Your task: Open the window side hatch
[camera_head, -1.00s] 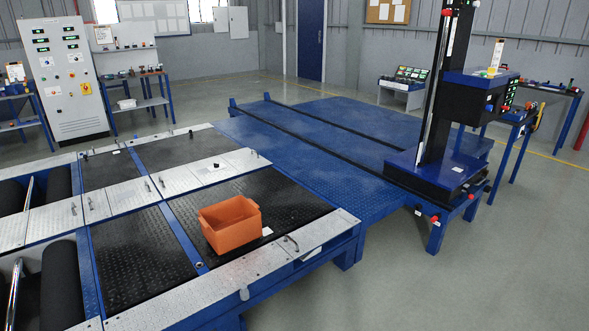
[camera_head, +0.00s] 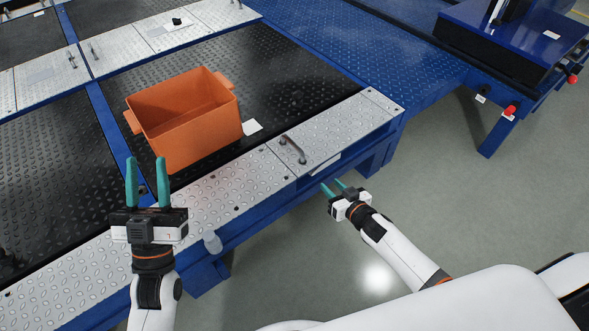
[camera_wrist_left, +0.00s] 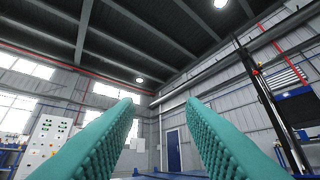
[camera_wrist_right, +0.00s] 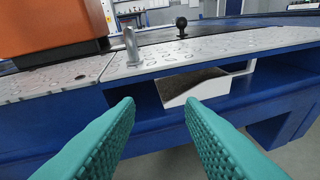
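The near tread-plate hatch (camera_head: 318,131) lies flat and shut at the platform's front edge, with a metal bar handle (camera_head: 293,149). The handle also stands up in the right wrist view (camera_wrist_right: 131,46). A far plate (camera_head: 186,29) carries a small dark knob (camera_head: 177,21); I cannot tell for certain which plate is the window side hatch. My right gripper (camera_head: 332,186) is open and empty, outside the front edge, near the handle but apart from it. My left gripper (camera_head: 146,165) is open and empty, pointing up in front of the bin. Its wrist view shows ceiling and windows.
An orange bin (camera_head: 185,120) stands on the black floor plate behind the left gripper. The blue frame edge (camera_wrist_right: 150,128) with an opening below the plate faces the right gripper. A blue lift base (camera_head: 510,40) stands at the upper right. Grey floor at the right is open.

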